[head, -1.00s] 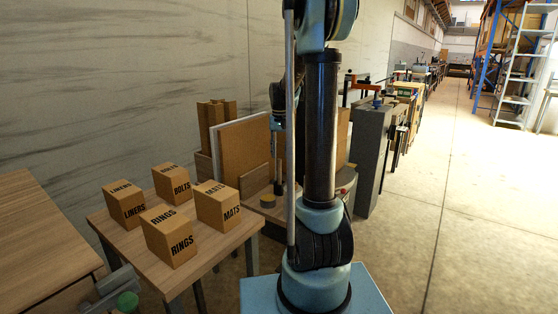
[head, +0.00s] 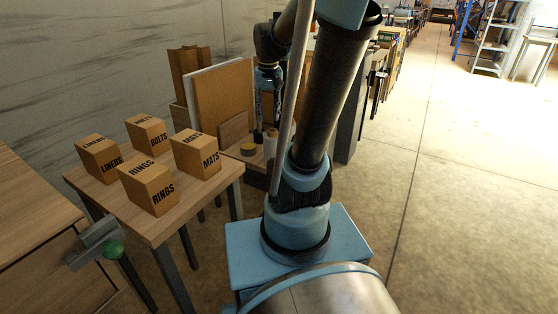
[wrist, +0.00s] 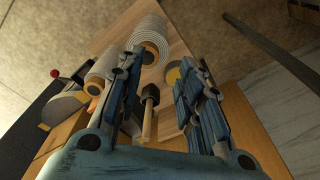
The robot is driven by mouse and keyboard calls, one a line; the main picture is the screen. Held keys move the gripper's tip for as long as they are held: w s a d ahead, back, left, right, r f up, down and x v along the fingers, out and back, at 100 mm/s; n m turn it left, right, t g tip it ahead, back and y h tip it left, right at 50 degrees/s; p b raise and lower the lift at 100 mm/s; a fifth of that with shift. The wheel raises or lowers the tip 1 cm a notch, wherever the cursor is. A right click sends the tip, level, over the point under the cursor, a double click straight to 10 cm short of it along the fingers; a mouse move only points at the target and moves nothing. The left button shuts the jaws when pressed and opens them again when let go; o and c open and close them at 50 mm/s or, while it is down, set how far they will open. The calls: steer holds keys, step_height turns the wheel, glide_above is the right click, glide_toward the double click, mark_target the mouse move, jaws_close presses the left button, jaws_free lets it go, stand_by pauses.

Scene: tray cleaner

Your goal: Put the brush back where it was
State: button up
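My gripper (wrist: 167,68) is open, with its two blue fingers wide apart over a wooden bench top. It also shows in the head view (head: 267,112), fingers pointing down. Between the fingers in the wrist view is what looks like the brush (wrist: 149,97), with a dark part and a light wooden handle, nearer the left finger. A clear gap separates it from the right finger. I cannot tell whether it touches the left finger, or whether it stands or lies. In the head view the brush is hard to tell from the fingers.
Boards (head: 222,95) lean behind the bench. A table (head: 150,225) at left holds labelled cardboard boxes (head: 150,188).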

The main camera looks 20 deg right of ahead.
steer(key=s+f, duration=0.5)
steer(key=s, duration=0.3)
steer(key=s+f+n+t, duration=0.1)
steer(key=s+f, duration=0.3)
steer(key=s, duration=0.4)
steer(key=shift+s+f, duration=0.25)
steer(key=shift+f, duration=0.15)
